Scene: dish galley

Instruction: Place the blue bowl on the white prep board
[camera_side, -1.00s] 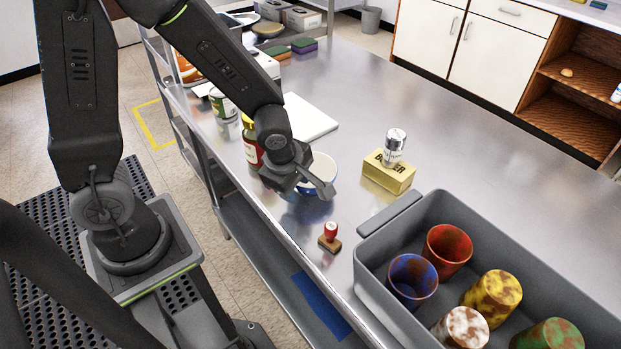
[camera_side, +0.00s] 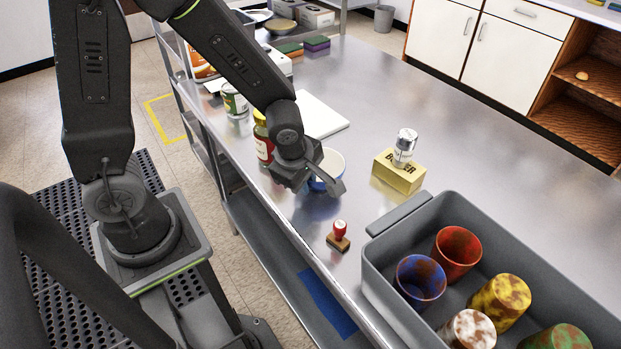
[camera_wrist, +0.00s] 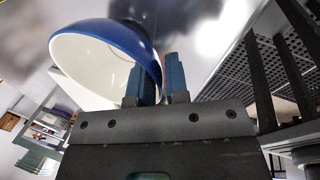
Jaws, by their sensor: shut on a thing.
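The blue bowl (camera_side: 334,163), blue outside and white inside, is near the front edge of the steel counter in the side view. In the wrist view the bowl (camera_wrist: 92,60) is tilted in the picture, its rim between my fingers. My gripper (camera_side: 318,182) is shut on the bowl's rim; its fingers (camera_wrist: 160,82) show one at the inner side and one outside. Whether the bowl touches the counter or hangs just above it, I cannot tell. The white prep board (camera_side: 322,117) lies flat behind the bowl, bare where it shows; my arm hides part of it.
A red-labelled jar (camera_side: 263,143) stands close left of my gripper, a can (camera_side: 235,101) beyond it. A yellow box (camera_side: 399,173) carries a silver can (camera_side: 404,146) on the right. A stamp (camera_side: 338,236) and a grey bin (camera_side: 375,262) of cups are in front.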

